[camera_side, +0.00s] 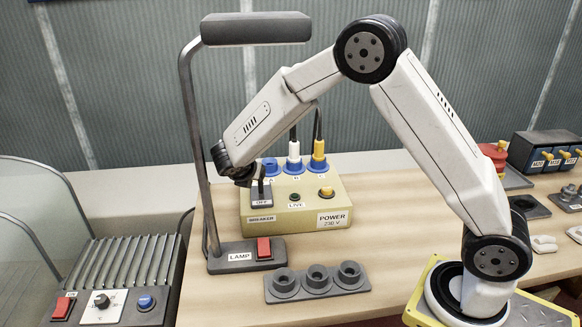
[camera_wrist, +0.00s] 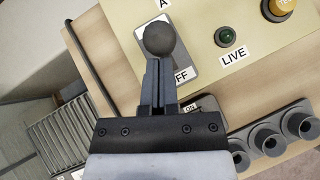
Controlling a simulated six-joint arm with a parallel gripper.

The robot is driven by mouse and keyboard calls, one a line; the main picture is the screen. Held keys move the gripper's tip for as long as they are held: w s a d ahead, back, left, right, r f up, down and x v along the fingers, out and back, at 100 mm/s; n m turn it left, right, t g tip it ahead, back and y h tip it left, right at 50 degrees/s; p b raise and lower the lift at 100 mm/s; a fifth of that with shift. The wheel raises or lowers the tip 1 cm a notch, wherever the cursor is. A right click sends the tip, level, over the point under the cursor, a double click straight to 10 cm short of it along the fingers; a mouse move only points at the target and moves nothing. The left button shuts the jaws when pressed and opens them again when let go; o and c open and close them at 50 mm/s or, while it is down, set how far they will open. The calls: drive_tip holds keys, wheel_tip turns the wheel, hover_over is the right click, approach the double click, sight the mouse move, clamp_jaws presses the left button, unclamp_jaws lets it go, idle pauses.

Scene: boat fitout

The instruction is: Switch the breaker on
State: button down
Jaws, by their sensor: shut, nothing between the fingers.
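The breaker is a lever with a round dark ball knob (camera_wrist: 160,40) on a grey plate, on top of the beige power box (camera_side: 292,221). An OFF label (camera_side: 262,202) shows on the plate beside the lever, partly covered in the wrist view. My gripper (camera_wrist: 156,66) is shut and empty, with its fingertips right at the near side of the knob. Whether they touch it cannot be told. In the side view my gripper (camera_side: 247,178) is low over the box's left end, hiding part of the lever. A small green LIVE lamp (camera_wrist: 225,37) looks dark.
The lamp (camera_side: 201,140) stands close to the left of the gripper, its head (camera_side: 256,28) overhead. Plugs (camera_side: 294,150) with cables rise from the box's back. A three-socket holder (camera_side: 317,282) lies in front. A heater-like ribbed unit (camera_side: 120,270) stands at left.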

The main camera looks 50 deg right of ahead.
drive_tip(key=shift+w+d+r, duration=0.3)
drive_tip(key=shift+w+d, duration=0.6)
drive_tip(key=shift+w+d+g+y, duration=0.5)
drive_tip(key=shift+d, duration=0.05)
drive_tip(key=shift+w+d+f, duration=0.2)
drive_tip(key=shift+w+d, duration=0.6)
drive_tip(key=shift+r, duration=0.1)
drive_tip(key=v, duration=0.7)
drive_tip(key=shift+a+r, duration=0.25)
drive_tip(key=shift+a, duration=0.05)
drive_tip(key=shift+s, duration=0.15)
